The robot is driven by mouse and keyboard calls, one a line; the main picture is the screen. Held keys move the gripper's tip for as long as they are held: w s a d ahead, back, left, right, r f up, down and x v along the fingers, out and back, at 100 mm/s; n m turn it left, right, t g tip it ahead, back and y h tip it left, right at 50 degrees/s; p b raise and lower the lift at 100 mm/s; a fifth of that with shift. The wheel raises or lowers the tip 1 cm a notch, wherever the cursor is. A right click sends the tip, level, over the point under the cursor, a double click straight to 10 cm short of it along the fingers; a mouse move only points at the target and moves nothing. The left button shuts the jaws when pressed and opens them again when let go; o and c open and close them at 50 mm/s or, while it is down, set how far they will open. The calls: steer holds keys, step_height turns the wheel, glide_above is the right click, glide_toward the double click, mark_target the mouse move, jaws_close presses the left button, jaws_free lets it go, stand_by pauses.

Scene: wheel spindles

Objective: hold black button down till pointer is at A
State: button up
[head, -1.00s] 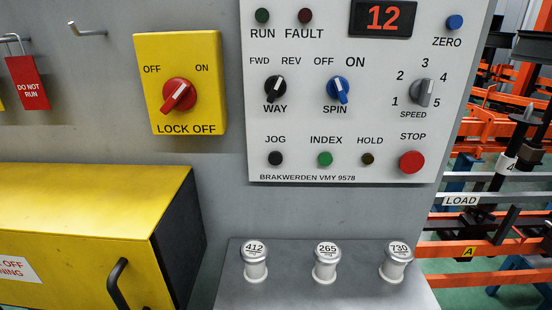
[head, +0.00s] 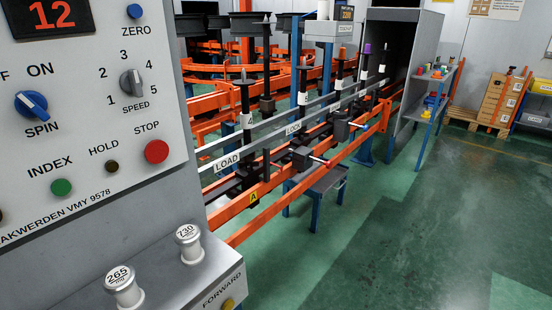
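A yellow mark with the letter A (head: 253,197) sits on the orange rail, right of the control panel. I cannot pick out a pointer for certain near it. The grey control panel (head: 95,150) fills the left. The black JOG button is cut off at the left edge; at most a dark sliver of it shows. The green INDEX button (head: 61,187), the small dark HOLD button (head: 111,166) and the red STOP button (head: 156,152) show. The red display (head: 50,18) reads 12. My gripper is not in view.
The blue SPIN knob (head: 31,104) and SPEED knob (head: 131,83) are on the panel. Weights marked 265 (head: 123,290) and 730 (head: 188,243) stand on the ledge below. Rails with LOAD (head: 227,162) and LOCK signs run back beside black spindles. Green floor (head: 420,220) is clear at right.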

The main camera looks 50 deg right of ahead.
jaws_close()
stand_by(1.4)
